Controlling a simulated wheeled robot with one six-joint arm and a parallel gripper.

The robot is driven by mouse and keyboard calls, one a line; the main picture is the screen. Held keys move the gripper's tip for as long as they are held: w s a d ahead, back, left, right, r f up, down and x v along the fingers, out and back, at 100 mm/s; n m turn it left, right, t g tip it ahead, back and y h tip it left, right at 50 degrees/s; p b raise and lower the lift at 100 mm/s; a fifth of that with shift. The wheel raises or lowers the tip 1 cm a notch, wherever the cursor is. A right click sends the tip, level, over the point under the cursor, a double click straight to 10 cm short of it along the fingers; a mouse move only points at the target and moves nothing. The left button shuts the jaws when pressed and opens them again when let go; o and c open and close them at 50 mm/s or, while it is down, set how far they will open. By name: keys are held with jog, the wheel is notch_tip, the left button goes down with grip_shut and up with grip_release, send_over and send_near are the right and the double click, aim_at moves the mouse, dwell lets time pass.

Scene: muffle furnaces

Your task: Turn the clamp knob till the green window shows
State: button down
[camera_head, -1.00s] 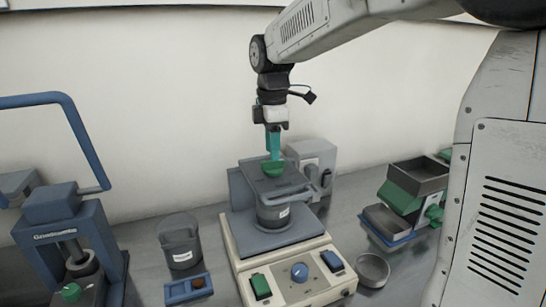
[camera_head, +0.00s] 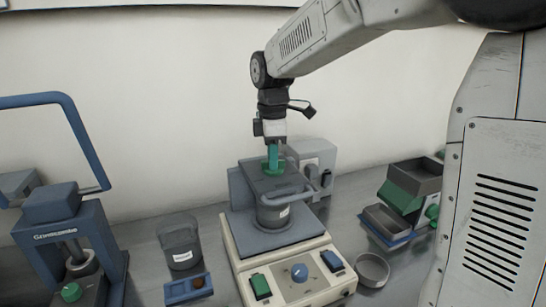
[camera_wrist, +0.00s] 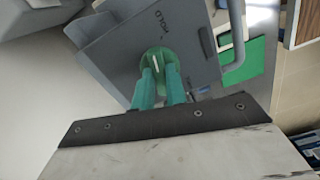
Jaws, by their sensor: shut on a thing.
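The clamp knob (camera_head: 266,184) is green and round and sits on the grey clamp plate (camera_head: 287,183) at the top of the middle machine. In the wrist view the knob (camera_wrist: 160,58) shows a pale line on its raised bar. My gripper (camera_head: 272,166) points down with its teal fingers at the knob. In the wrist view my gripper (camera_wrist: 163,76) is shut on the knob, one finger on each side of the bar. I cannot make out a green window on the clamp in either view.
A grey handle (camera_head: 288,192) juts out at the plate's front. The cream base (camera_head: 282,277) carries a blue dial and two switches. A dark grey pot (camera_head: 180,245) and blue tray (camera_head: 187,288) stand left.

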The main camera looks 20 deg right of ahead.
jog(key=shift+m, duration=0.7)
jog(key=c, duration=1.4)
grip_release()
jog(key=shift+c, duration=0.2)
jog(key=shift+r, duration=0.1)
notch_tip(320, 180, up, 8)
jog(key=shift+f, duration=0.15)
